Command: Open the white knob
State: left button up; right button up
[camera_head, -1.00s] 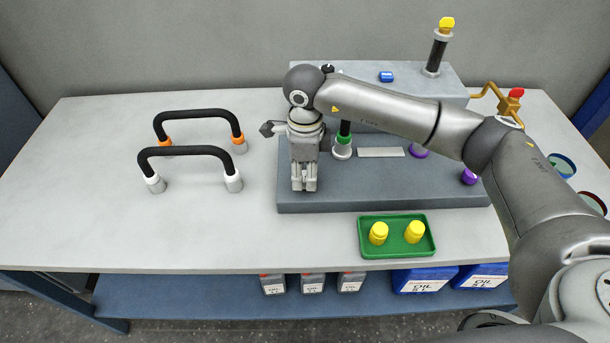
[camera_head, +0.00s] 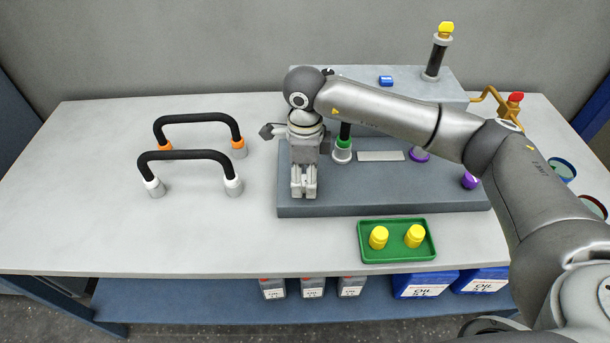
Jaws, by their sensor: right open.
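My right gripper (camera_head: 303,192) points down over the left end of the grey block (camera_head: 400,195). It is open, with only a narrow gap between its fingers, and I see nothing between them. I cannot make out a separate white knob; the gripper and wrist hide part of the block's left end. Right of the gripper, a black post with a green ring and a pale, whitish collar (camera_head: 342,155) stands upright on the block, apart from the fingers. My left gripper is not in view.
Two black hose handles, one with orange ends (camera_head: 197,118) and one with white ends (camera_head: 187,155), stand at left. A green tray (camera_head: 397,255) holds two yellow caps. Purple knobs (camera_head: 469,181) sit at the block's right. The table (camera_head: 90,220) is clear at front left.

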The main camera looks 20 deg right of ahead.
aim_at(305, 180)
notch_tip(305, 180, up, 12)
jog(key=shift+f, duration=0.2)
dwell(0.4)
